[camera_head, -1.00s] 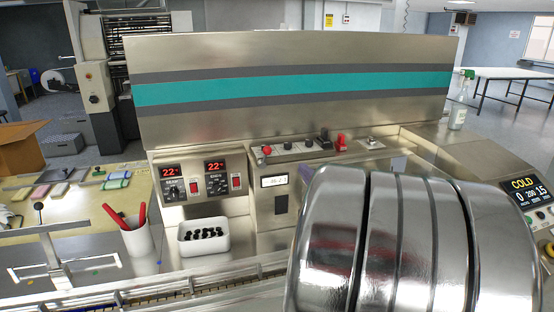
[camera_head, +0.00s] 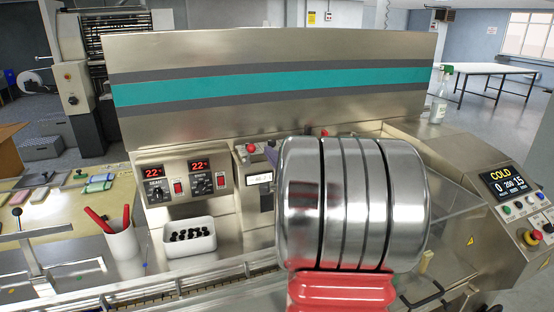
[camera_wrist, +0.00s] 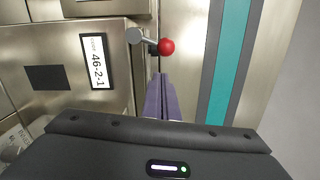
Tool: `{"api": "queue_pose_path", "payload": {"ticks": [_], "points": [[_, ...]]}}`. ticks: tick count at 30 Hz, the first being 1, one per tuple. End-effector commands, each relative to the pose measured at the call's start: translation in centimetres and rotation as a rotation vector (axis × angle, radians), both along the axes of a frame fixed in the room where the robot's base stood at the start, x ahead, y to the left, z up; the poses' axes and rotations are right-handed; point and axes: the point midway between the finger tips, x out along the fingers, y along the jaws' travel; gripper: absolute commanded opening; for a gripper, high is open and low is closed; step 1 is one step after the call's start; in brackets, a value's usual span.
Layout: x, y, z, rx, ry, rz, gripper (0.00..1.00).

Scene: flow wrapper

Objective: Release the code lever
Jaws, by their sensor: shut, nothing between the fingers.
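The code lever (camera_wrist: 166,46) has a red ball and a short metal stem. It stands on the edge of a steel box beside a "CODE 46-2-1" display (camera_wrist: 96,61) in the wrist view. In the head view its red ball (camera_head: 252,147) shows above the small display (camera_head: 260,178). My gripper (camera_wrist: 164,80) has purple fingers, shut together and empty. The fingertips are just below the red ball in the wrist view; I cannot tell if they touch it. In the head view my arm hides most of my gripper.
Heater panels reading 22° (camera_head: 182,178) stand to the left. Below are a white bin of black pieces (camera_head: 188,238) and a white cup with red-handled tools (camera_head: 122,246). A control panel reading COLD (camera_head: 507,184) is at the right. A tall steel panel (camera_head: 270,50) rises behind.

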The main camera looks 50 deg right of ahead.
Motion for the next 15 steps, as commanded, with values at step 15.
{"api": "queue_pose_path", "payload": {"ticks": [15], "points": [[1.5, 1.8, 0.3, 0.0, 0.0, -0.001, 0.0]]}}
